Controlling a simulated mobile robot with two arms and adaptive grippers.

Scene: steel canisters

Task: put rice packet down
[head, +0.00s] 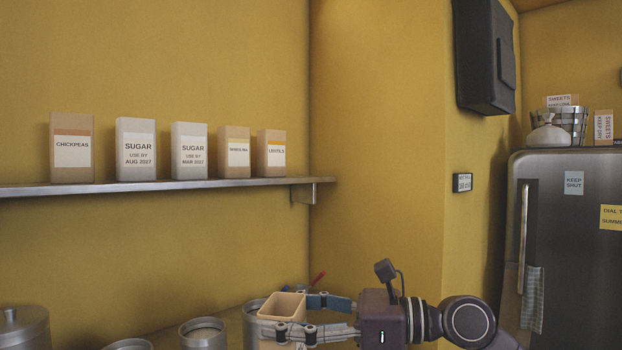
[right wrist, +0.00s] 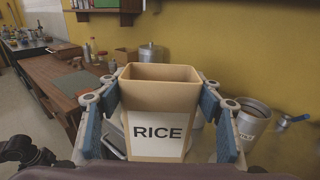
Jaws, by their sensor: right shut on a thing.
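The rice packet (right wrist: 160,97) is a tan, open-topped box with a white label reading RICE. In the right wrist view it stands upright between the two blue-padded fingers of my right gripper (right wrist: 163,105), which is shut on it. In the head view the packet (head: 283,306) shows at the bottom, with my right gripper (head: 312,315) around it from the right. The packet's underside is hidden, so I cannot tell whether it touches a surface. My left gripper is not in view.
Open steel canisters (head: 203,334) stand close left of the packet; another canister (right wrist: 246,118) is right of it in the wrist view. A wall shelf (head: 150,187) above holds several packets. A wooden bench (right wrist: 75,88) lies at left.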

